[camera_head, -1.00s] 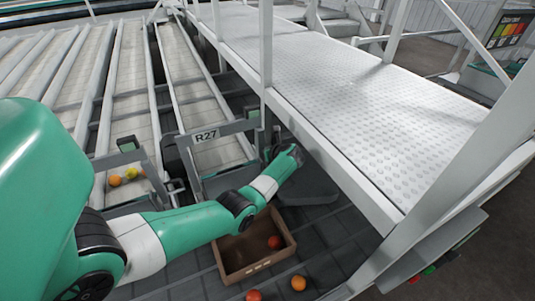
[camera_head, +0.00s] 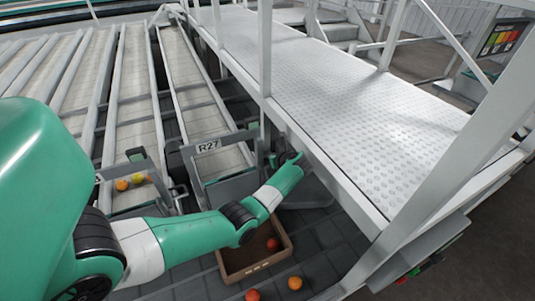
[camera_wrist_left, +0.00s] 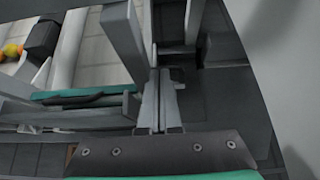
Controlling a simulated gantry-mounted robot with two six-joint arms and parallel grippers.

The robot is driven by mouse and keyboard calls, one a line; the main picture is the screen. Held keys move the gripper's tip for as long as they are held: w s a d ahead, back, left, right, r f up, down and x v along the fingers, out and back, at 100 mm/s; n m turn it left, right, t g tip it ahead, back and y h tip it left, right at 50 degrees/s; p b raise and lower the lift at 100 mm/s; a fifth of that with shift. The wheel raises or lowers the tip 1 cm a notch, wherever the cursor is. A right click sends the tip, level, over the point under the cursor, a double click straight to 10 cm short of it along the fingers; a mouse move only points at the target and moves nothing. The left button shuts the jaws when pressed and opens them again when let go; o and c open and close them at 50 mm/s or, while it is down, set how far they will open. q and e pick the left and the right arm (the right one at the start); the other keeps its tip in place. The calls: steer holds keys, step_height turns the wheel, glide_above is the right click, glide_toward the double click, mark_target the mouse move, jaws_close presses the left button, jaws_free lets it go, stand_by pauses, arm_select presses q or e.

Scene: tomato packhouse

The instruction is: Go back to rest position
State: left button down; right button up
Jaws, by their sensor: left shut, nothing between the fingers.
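My left arm comes in from the left in the head view and reaches across above a cardboard box. Its gripper (camera_head: 289,156) is near the end post of the R27 lane, beside the walkway's edge; its fingertips are hard to make out there. In the left wrist view the two fingers (camera_wrist_left: 158,100) lie together, shut, with nothing held between them. Grey lane frame parts show around the fingers; I cannot tell whether they touch. My right gripper is in neither view.
The cardboard box (camera_head: 233,276) on the floor holds a red tomato (camera_head: 272,244). Two tomatoes (camera_head: 295,283) lie outside it. The R27 lane frame (camera_head: 226,141) stands left of the gripper. The white walkway (camera_head: 340,110) with railings is on the right. Several tomatoes (camera_head: 122,185) lie at the neighbouring lane's end.

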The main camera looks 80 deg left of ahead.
arm_select(q)
steer(key=r, duration=0.2)
steer(key=d+r+p, duration=0.1)
steer(key=r, duration=0.2)
steer(key=shift+w+d+r, duration=0.15)
steer(key=shift+r, duration=0.15)
